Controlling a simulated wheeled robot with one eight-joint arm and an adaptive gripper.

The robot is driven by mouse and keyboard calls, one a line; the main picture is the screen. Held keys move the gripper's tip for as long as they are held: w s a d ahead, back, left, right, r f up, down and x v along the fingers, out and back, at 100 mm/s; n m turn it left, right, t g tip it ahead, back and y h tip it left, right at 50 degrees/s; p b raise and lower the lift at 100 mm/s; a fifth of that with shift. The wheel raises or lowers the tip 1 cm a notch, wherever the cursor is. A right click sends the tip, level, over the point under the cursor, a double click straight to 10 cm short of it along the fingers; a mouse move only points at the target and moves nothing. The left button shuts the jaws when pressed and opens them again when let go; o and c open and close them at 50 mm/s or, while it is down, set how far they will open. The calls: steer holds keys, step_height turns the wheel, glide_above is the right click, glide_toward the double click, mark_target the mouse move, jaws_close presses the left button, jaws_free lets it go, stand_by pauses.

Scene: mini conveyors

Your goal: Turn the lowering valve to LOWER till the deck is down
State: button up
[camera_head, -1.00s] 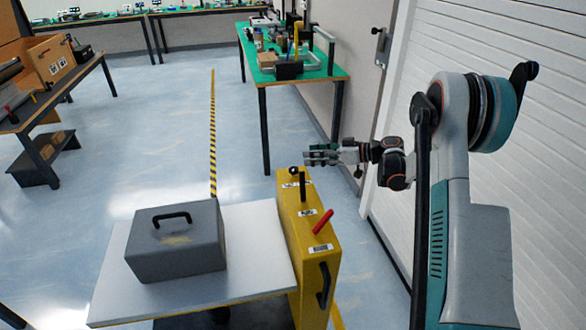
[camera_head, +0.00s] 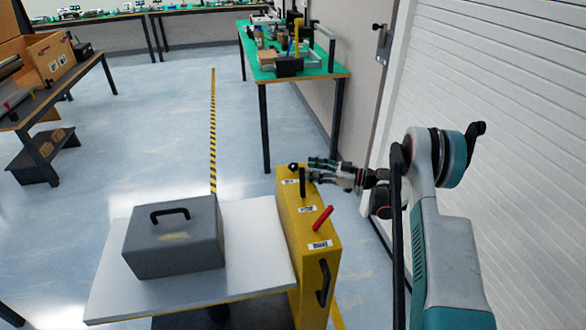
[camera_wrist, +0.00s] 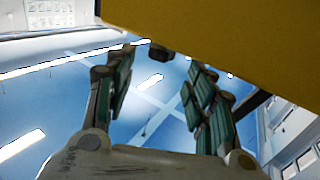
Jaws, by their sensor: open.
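The yellow column (camera_head: 305,255) carries a black round knob (camera_head: 293,168), a black upright lever (camera_head: 302,187) and a red lever (camera_head: 322,218), each near a small label too small to read; I cannot tell which is the lowering valve. The white deck (camera_head: 250,265) is attached at the column's left and stands above the floor. My gripper (camera_head: 312,169) is open at the column's far end, close to the knob and black lever; contact is unclear. In the wrist view, the open fingers (camera_wrist: 160,75) lie below the yellow housing (camera_wrist: 240,30), with a dark stub (camera_wrist: 160,52) between their tips.
A grey case (camera_head: 175,245) with a black handle sits on the deck. A black handle (camera_head: 323,283) is on the column's near face. A green-topped table (camera_head: 330,70) stands behind, and a white slatted wall (camera_head: 500,80) is close on the right.

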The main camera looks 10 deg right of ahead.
mark_target(293, 164)
steer(key=b+x, duration=0.2)
steer(key=x, duration=0.5)
steer(key=shift+w+a, duration=0.15)
steer(key=shift+a, duration=0.05)
steer(key=c, duration=1.1)
